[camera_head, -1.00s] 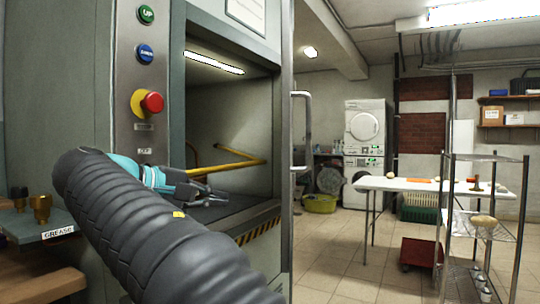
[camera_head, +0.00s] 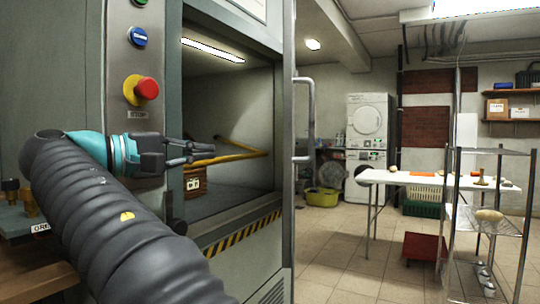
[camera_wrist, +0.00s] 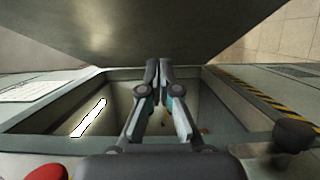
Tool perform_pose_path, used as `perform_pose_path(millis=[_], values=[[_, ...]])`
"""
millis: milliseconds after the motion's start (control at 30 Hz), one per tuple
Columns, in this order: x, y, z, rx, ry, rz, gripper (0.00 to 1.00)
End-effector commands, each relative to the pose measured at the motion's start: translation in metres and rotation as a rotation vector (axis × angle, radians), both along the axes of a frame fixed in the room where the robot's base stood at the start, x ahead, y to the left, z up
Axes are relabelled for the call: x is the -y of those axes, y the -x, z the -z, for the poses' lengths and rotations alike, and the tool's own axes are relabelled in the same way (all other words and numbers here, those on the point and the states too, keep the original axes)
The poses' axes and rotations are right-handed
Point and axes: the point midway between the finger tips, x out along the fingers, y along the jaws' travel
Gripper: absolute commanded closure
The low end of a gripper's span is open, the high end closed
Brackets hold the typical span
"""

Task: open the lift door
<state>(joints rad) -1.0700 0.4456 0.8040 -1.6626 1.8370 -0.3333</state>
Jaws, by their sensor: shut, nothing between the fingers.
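The lift door (camera_head: 288,190) stands open, seen nearly edge-on at the right side of the lift opening. Its long metal handle (camera_head: 311,120) juts to the right, on the face turned away from the opening. In the wrist view a broad grey panel, which looks like the door (camera_wrist: 150,30), spans the top. My gripper (camera_head: 208,152) is shut and empty in front of the lift opening, left of the door and apart from the handle. Its fingers (camera_wrist: 160,68) point toward the panel in the wrist view. The lift's inside is lit, with a yellow rail (camera_head: 235,155).
A control panel with a blue button (camera_head: 138,38) and a red stop button (camera_head: 147,89) is left of the opening, close to my arm. A labelled wooden item (camera_head: 190,205) shows inside the lift.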

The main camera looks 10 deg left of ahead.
Motion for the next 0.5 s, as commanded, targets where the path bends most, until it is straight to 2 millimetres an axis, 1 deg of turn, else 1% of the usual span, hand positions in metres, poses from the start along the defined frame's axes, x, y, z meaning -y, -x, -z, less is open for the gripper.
perform_pose_path(millis=[33,500], values=[[0.008,-0.007,0.002,-0.001,-0.001,0.004,1.0],[0.07,-0.07,0.001,-0.001,-0.001,0.004,1.0]])
